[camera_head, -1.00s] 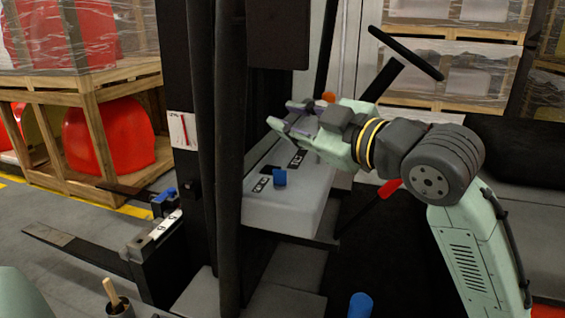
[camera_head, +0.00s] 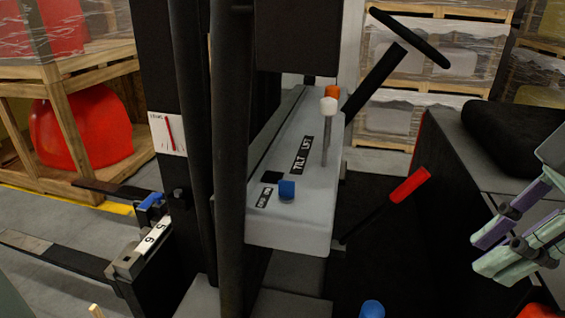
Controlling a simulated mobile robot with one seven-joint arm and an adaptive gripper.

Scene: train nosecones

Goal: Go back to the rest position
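My gripper (camera_head: 492,252) is at the right edge of the head view, with its pale green and purple fingers pointing left and spread apart. Nothing shows between the fingers. The rest of my arm is mostly outside the picture. The gripper is well to the right of the grey control panel (camera_head: 290,228), in front of the black seat area, and touches nothing that I can see.
The panel carries a white-knobbed lever (camera_head: 327,132), an orange knob (camera_head: 332,92) and a blue knob (camera_head: 287,190). A steering wheel (camera_head: 408,36) and a red-handled lever (camera_head: 410,185) stand between panel and seat (camera_head: 520,135). Dark mast posts (camera_head: 230,160) rise at the left.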

